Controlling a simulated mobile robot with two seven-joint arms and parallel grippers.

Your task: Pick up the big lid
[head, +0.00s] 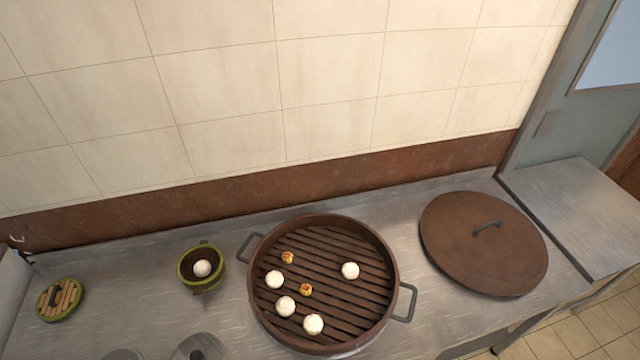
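The big lid (470,255) is a round brown disc with a dark grey bar handle (487,228) on top. It lies flat on the metal counter to the right of the big steamer pot (388,262), near the counter's right end. The pot is open, with a slatted brown rack inside holding several white buns and 2 small yellow pieces. Neither of my grippers shows in the head view.
A small green-rimmed pot (187,280) with a white bun inside stands left of the steamer. A small round slatted lid (46,306) lies at the far left. Grey round metal items (198,346) sit at the front edge. A tiled wall (230,90) closes the back.

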